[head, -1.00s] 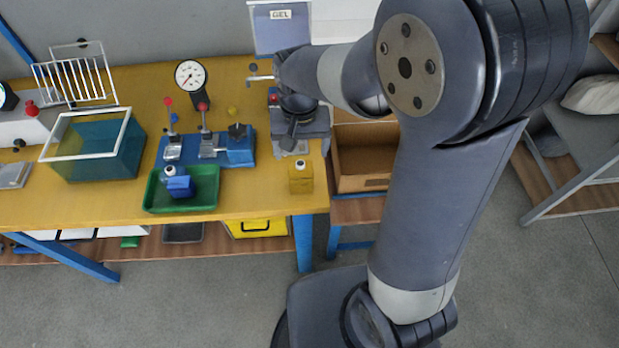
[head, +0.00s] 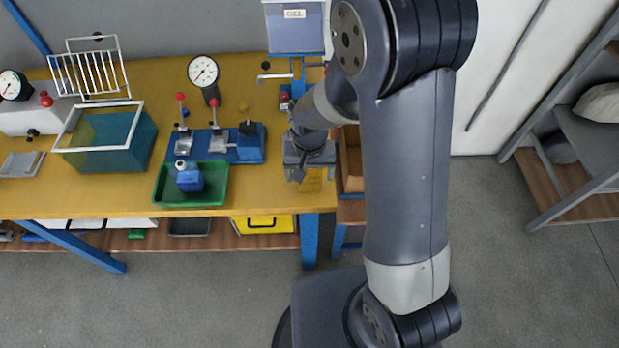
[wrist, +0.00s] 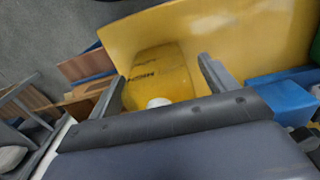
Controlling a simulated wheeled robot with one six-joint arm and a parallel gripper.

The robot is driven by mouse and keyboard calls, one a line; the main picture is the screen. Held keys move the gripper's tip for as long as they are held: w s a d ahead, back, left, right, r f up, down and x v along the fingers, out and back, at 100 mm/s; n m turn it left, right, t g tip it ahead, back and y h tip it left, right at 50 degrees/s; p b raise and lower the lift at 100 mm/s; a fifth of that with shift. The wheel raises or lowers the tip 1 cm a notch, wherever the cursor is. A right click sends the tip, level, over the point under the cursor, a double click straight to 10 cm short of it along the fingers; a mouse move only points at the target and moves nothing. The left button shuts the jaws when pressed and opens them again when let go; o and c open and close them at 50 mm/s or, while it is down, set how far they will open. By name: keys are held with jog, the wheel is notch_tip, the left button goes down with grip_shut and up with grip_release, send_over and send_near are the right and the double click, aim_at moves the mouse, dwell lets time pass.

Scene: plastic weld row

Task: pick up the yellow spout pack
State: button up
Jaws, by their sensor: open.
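The yellow spout pack (head: 312,184) stands near the front right corner of the yellow table, partly hidden by my gripper (head: 309,174) in the head view. In the wrist view the pack (wrist: 158,73) shows dark print and a white cap (wrist: 159,102). My gripper (wrist: 162,70) is open, with one finger on each side of the pack in that view. A gap shows between the pack and the right finger; the left finger is close to it, and I cannot tell if they touch.
A green tray (head: 222,199) holding a blue spout pack (head: 189,178) sits left of my gripper. Behind it is a blue fixture (head: 250,143) with red-knobbed clamps. A brown box (head: 352,165) stands just right of the table edge. A teal bin (head: 125,155) is further left.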

jog(key=shift+c, duration=0.2)
jog(key=c, duration=1)
jog(key=shift+r, duration=0.1)
notch_tip(320, 180, up, 10)
jog(key=shift+f, duration=0.1)
